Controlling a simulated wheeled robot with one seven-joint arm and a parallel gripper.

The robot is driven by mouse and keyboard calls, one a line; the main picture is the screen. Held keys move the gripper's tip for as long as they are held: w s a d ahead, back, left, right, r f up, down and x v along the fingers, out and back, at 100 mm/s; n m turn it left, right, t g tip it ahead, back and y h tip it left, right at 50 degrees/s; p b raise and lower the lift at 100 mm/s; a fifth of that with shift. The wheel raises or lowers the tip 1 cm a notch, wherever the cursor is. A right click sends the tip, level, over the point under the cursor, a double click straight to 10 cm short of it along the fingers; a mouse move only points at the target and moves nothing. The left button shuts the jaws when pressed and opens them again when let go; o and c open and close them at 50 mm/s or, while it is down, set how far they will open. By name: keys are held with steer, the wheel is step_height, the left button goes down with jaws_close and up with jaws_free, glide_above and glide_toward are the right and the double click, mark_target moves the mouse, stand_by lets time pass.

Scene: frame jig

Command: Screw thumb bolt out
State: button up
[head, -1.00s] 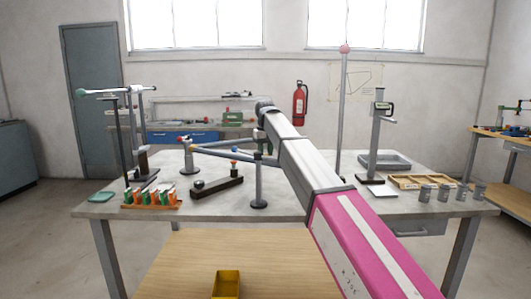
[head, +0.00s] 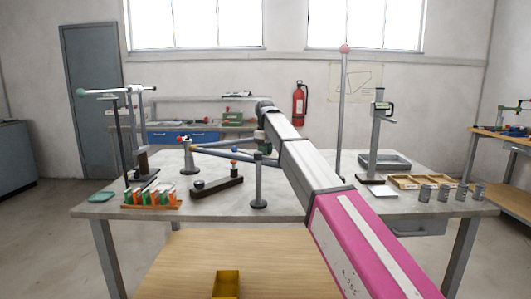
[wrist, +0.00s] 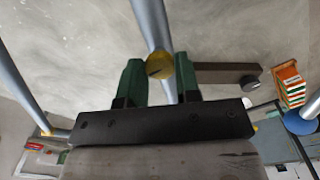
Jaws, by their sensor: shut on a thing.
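The thumb bolt shows as a round yellow head (wrist: 160,66) with a dark mark across it in the wrist view. It lies between the green fingers of my gripper (wrist: 158,80), which are shut on it from both sides. A grey tube (wrist: 152,22) of the frame jig runs behind and below the bolt head. The bolt's shank is hidden. In the head view the jig's tubes (head: 225,154) stand on posts (head: 258,188) on the grey table, and my arm reaches over to their near joint. The bolt cannot be made out there.
A dark bar with knobs (head: 218,187) lies just left of the near post. An orange rack (head: 150,198) stands at the left of the table (head: 310,205). A tall pole (head: 342,110) and a gauge stand (head: 376,140) rise at the right. Several grey cups (head: 443,193) line the right edge.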

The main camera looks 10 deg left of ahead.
steer(key=shift+f, duration=0.1)
stand_by(0.3)
steer(key=o, duration=0.9)
steer(key=shift+o, duration=0.2)
step_height(320, 180, up, 11)
